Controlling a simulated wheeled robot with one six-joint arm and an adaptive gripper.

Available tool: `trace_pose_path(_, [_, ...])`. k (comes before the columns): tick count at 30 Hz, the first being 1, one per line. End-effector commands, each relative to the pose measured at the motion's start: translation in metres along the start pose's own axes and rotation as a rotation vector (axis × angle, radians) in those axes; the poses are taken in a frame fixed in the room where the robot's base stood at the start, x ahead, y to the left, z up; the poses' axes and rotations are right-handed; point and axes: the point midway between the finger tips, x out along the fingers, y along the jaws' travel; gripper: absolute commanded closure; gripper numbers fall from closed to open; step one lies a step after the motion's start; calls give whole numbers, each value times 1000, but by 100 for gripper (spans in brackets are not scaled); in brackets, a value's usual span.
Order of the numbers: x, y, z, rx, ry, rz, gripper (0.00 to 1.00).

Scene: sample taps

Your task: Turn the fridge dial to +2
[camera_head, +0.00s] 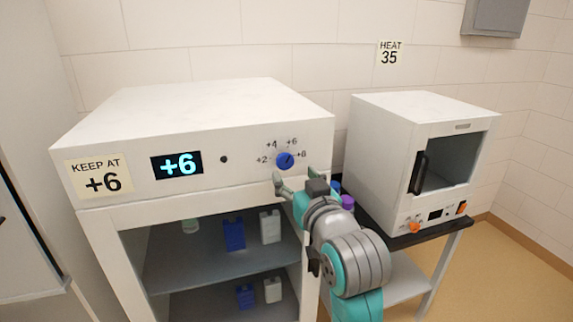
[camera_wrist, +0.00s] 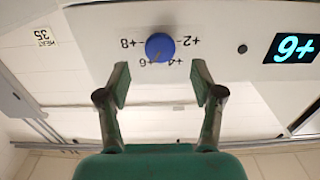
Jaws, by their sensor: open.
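The blue fridge dial (camera_head: 285,160) sits on the white fridge's (camera_head: 215,105) front panel, with marks +2, +4, +6 and +8 around it. Its pointer line appears to face +6. The lit display (camera_head: 177,165) reads +6. My gripper (camera_head: 294,176) is open and empty, just below and in front of the dial. In the upside-down wrist view, the dial (camera_wrist: 160,47) lies beyond and roughly centred between the spread fingertips (camera_wrist: 161,76), not touching them. The +6 also shows on the display in the wrist view (camera_wrist: 295,48).
A sign (camera_head: 98,179) on the fridge reads KEEP AT +6. The open shelves below hold blue and white bottles. A white oven (camera_head: 385,150) stands on a dark-topped table at the right, under a HEAT 35 sign (camera_head: 390,53). Purple-capped items (camera_head: 347,202) stand beside my arm.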

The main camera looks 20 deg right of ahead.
Motion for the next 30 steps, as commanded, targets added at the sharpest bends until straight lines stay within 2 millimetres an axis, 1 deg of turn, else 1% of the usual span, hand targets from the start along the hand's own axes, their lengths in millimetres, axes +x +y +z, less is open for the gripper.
trace_pose_path(1, [10, 0, 0, 0, -2, 0, 34])
trace_pose_path(6, [38, 0, 0, 0, -1, 0, 34])
trace_pose_path(12, [59, 0, 0, 0, -1, 0, 34])
trace_pose_path(16, [64, 0, 0, 0, 0, 0, 34])
trace_pose_path(24, [65, 0, 0, 0, 0, 0, 34])
trace_pose_path(26, [65, 0, 0, 0, 0, 0, 49])
trace_pose_path(27, [65, 0, 0, 0, 0, 0, 59])
trace_pose_path(29, [65, 0, 0, 0, 0, 0, 74])
trace_pose_path(30, [65, 0, 0, 0, 0, 0, 84])
